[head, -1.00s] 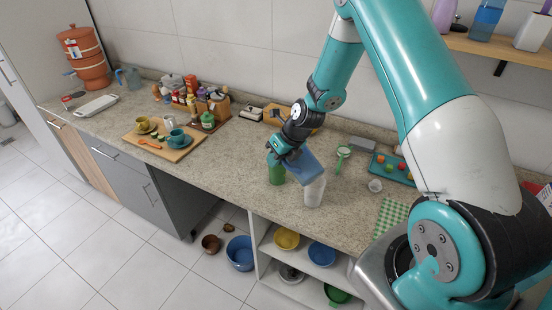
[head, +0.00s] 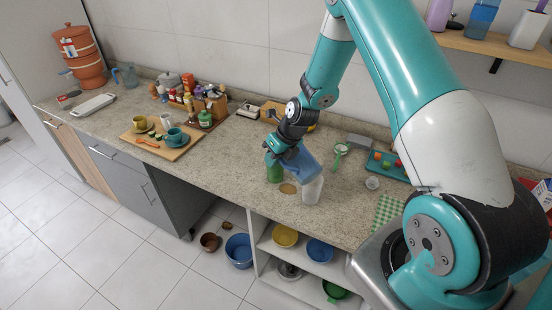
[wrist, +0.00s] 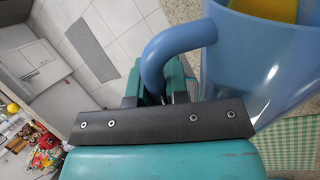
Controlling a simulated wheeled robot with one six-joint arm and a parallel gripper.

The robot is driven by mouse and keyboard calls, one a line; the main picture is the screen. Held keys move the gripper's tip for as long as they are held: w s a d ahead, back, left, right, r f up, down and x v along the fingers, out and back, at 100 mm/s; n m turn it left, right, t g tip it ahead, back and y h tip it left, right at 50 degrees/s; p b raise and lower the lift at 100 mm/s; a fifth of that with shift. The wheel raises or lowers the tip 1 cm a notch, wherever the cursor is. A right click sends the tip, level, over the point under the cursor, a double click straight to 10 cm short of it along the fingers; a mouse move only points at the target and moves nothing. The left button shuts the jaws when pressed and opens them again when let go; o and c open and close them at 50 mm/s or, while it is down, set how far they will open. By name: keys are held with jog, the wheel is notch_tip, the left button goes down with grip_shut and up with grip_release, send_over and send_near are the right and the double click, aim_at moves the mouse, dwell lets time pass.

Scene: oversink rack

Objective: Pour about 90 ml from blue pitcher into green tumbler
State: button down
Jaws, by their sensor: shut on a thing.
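The blue pitcher (head: 304,161) is tilted above the counter. My gripper (head: 279,149) is shut on its handle, which shows in the wrist view (wrist: 172,48). The translucent blue body fills the right of the wrist view (wrist: 255,65), with a yellow surface inside it at the top edge. The green tumbler (head: 274,172) stands upright on the counter, just below my gripper and left of the pitcher; its top is partly hidden by my gripper. I cannot see into the tumbler or tell its level.
A whitish cup (head: 312,190) stands right below the pitcher. A tray with colourful balls (head: 388,165) and a green checked cloth (head: 387,211) lie right. The counter left of the tumbler is clear.

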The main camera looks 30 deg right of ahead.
jog(key=shift+f+g, duration=0.3)
dwell(0.5)
jog(key=shift+w+f, duration=0.2)
jog(key=shift+w, duration=0.05)
dwell(0.4)
jog(key=shift+a, duration=0.1)
